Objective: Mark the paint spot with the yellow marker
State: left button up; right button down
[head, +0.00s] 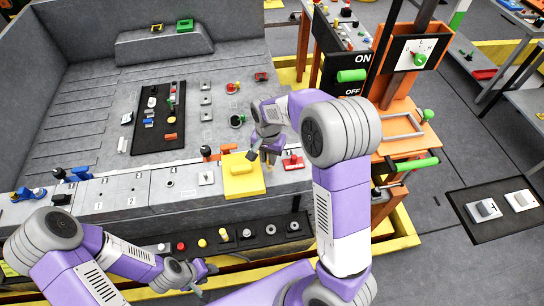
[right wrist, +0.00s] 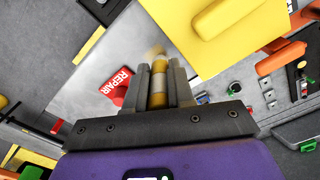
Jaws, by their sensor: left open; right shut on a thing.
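My right gripper (head: 262,158) is above the bed's front edge, beside the yellow block (head: 243,178). In the right wrist view, this gripper (right wrist: 158,80) is shut on the yellow marker (right wrist: 159,68), which stands between the two grey fingers. The marker's far end looks blurred, and I cannot tell whether it touches a surface. The yellow block also shows in the right wrist view (right wrist: 222,38), just beyond and right of the marker. My left gripper (head: 195,278) is open and empty, low in front of the bed. I cannot make out the paint spot in either view.
A red REPAIR piece (right wrist: 115,88) lies left of the right gripper in the wrist view. A black tray (head: 160,120) holds several small parts. An orange stand (head: 400,135) with a green handle rises right of my right arm. Several buttons line the lower front panel (head: 270,240).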

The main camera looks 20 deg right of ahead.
jog(key=shift+w+a, duration=0.15)
jog(key=shift+a, duration=0.05)
jog(key=shift+d, duration=0.15)
jog(key=shift+s+d, duration=0.6)
jog(key=shift+s, duration=0.15)
jog(key=shift+w+a, duration=0.1)
jog(key=shift+w, duration=0.05)
jog(key=shift+w+a, duration=0.65)
jog(key=shift+s+d, duration=0.15)
jog(key=shift+s+d, duration=0.6)
jog(key=shift+s, duration=0.05)
jog(key=shift+w+a, duration=0.1)
jog(key=shift+w+a+p, duration=0.3)
jog(key=shift+w+a, duration=0.35)
jog(key=shift+w, duration=0.05)
